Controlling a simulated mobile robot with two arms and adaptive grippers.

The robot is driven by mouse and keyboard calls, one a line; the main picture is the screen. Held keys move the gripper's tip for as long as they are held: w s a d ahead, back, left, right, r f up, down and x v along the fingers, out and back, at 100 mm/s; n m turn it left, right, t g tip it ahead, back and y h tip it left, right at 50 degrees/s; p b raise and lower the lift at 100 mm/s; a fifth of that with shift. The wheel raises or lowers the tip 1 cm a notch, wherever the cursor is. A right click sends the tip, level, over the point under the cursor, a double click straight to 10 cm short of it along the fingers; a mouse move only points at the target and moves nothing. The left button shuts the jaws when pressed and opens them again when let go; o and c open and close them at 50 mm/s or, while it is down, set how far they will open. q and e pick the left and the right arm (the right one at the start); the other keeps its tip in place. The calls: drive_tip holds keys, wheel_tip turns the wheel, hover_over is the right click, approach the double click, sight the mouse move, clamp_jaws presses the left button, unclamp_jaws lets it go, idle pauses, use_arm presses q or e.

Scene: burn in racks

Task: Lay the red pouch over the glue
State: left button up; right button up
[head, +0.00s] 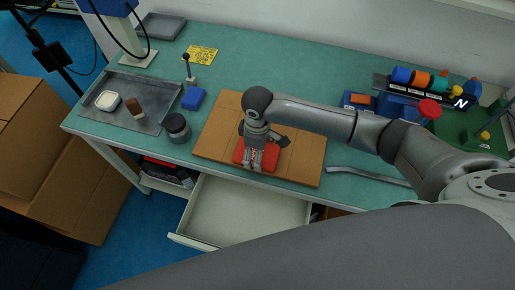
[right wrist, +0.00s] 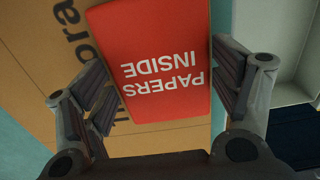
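The red pouch (head: 270,158), printed "PAPERS INSIDE", is over the cardboard sheet (head: 306,160) near the front edge of the bench. I cannot tell if it rests on the cardboard or is held slightly above it. My right gripper (head: 258,163) points down at the pouch. In the right wrist view the pouch (right wrist: 165,55) lies between the widely spaced fingers, whose pads meet or overlap its side edges; I cannot tell if they grip it. No glue shows; anything under the pouch is hidden. My left gripper is out of view.
An open drawer (head: 245,222) juts out below the cardboard. A dark jar (head: 177,127), a blue block (head: 193,98) and a metal tray (head: 151,117) are to the left. Blue bins (head: 397,106) stand to the right, and a grey metal strip (head: 370,176) lies near the front edge.

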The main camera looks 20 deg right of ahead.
drive_tip(key=shift+o, duration=1.1)
wheel_tip(320, 180, up, 12)
drive_tip(key=shift+r+b, duration=0.15)
drive_tip(key=shift+b, duration=0.15)
